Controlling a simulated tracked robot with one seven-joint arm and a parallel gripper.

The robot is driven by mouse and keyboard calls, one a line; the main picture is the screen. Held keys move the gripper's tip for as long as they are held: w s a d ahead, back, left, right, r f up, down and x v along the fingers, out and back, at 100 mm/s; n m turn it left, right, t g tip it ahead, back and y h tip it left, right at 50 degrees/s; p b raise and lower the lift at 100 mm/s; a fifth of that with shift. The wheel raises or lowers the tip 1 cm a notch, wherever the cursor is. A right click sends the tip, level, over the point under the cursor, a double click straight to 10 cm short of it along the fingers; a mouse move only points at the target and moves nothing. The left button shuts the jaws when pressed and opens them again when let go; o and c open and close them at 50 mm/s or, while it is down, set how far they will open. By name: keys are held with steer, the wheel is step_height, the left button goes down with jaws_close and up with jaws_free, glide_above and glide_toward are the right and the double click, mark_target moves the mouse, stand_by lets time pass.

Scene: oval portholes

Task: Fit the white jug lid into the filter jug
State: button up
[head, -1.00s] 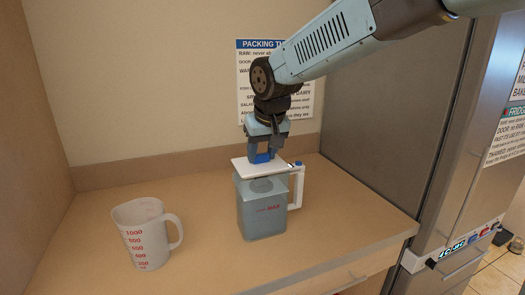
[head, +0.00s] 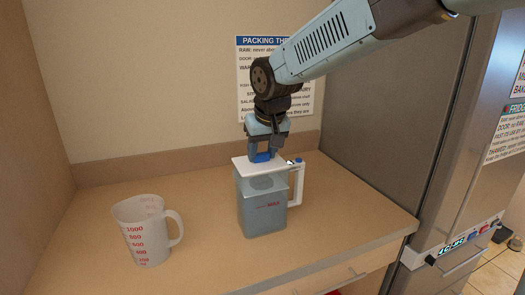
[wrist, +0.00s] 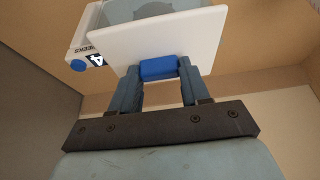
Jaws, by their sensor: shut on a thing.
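The white jug lid (head: 259,165) is a flat white plate with a blue grip (wrist: 158,69) on top. My gripper (head: 262,155) is shut on the blue grip, and the fingers stand on both sides of it in the wrist view. The filter jug (head: 262,212) is a clear grey box with a red MAX mark and a white handle (head: 297,185) on its right. The lid is over the jug's mouth, roughly level in the head view. In the wrist view the lid (wrist: 150,42) covers much of the jug. I cannot tell whether it touches the rim.
A clear measuring jug (head: 146,232) with red marks stands on the counter to the left. The counter (head: 330,215) is clear to the right and in front. A wall with a notice (head: 290,95) is behind, and a steel fridge (head: 460,150) stands at the right.

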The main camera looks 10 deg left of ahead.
steer(key=o, duration=1.1)
steer(key=v, duration=1.3)
steer(key=shift+s+r, duration=0.15)
steer(key=shift+r, duration=0.2)
steer(key=s+d+f+m+t+h, duration=0.1)
steer(key=s+d+f+m, duration=0.1)
steer(key=d, duration=0.8)
steer(key=s+d+f+m, duration=0.1)
steer(key=s+d, duration=0.1)
steer(key=d, duration=0.7)
steer(key=s+d+f+m, duration=0.1)
steer(key=s+d+f, duration=0.1)
steer(key=s+d, duration=0.1)
steer(key=s+d+f+m+h, duration=0.1)
steer(key=s+d+f, duration=0.2)
steer(key=d, duration=0.3)
steer(key=s+d+f+m, duration=0.1)
steer(key=s+d+f, duration=0.1)
steer(key=s+d, duration=0.1)
steer(key=shift+s+d+f+t, duration=0.2)
steer(key=shift+d, duration=0.2)
steer(key=shift+s+d+f+t, duration=0.2)
steer(key=shift+d, duration=0.2)
